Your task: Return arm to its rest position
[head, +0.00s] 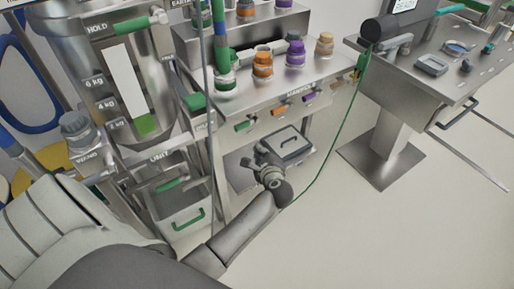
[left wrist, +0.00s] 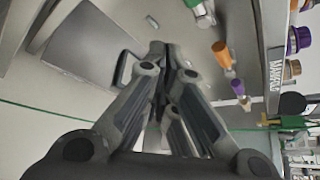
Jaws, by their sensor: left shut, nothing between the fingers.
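My left arm (head: 245,222) comes in from the lower left of the head view and reaches toward the shelf unit. My left gripper (head: 263,166) is at its end, in front of the lower shelf. In the left wrist view my left gripper (left wrist: 163,62) has its fingers together, with nothing seen between them. My right gripper is in neither view.
A grey lidded box (head: 290,148) stands on the lower shelf beside my gripper. A bin with a green handle (head: 186,219) stands left of my forearm. A green cable (head: 335,142) hangs close by. Floor (head: 330,235) to the right is clear.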

